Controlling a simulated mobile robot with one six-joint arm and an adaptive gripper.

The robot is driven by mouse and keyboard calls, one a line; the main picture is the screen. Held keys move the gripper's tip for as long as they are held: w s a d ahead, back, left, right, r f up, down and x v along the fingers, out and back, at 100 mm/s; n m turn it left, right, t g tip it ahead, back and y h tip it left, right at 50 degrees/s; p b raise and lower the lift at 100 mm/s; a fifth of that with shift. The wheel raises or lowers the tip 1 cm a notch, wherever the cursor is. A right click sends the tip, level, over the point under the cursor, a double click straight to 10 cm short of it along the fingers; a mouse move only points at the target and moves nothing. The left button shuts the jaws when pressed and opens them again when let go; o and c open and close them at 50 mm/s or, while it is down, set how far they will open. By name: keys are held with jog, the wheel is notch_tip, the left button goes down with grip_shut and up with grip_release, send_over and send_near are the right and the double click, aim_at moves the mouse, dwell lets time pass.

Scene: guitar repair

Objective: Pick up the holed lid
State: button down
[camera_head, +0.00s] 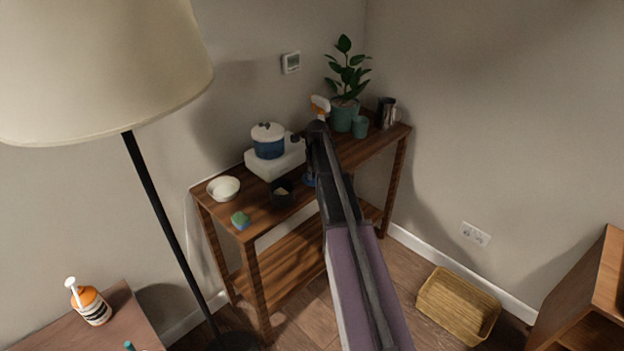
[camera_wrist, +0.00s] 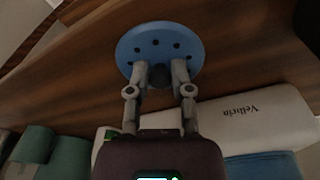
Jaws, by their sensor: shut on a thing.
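The holed lid (camera_wrist: 160,47) is a round blue disc with several small dark holes and a dark knob, seen in the wrist view. My gripper (camera_wrist: 159,76) is shut on the knob, one finger on each side. Wooden shelf surface shows behind the lid; I cannot tell whether the lid touches it. In the head view only a bit of blue lid (camera_head: 309,181) shows beside my arm, which hides the rest and the gripper's fingertips.
On the wooden shelf unit (camera_head: 258,218), a blue pot (camera_head: 268,148) stands on a white box (camera_head: 262,165). A dark cup (camera_head: 282,193), sponge (camera_head: 240,221) and bowl (camera_head: 223,188) are left; a plant pot (camera_head: 343,115) and metal jug (camera_head: 387,112) right. A floor lamp (camera_head: 150,190) stands nearby.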

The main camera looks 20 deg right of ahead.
aim_at(314, 174)
jog(key=shift+r+p, duration=0.15)
jog(key=shift+p, duration=0.15)
notch_tip(314, 174, up, 3)
jog(key=p, duration=0.3)
jog(key=shift+r, duration=0.2)
jog(key=s+d+r+p, duration=0.1)
jog(key=s+d, duration=0.2)
jog(key=s, duration=1.2)
jog(key=shift+s, duration=0.3)
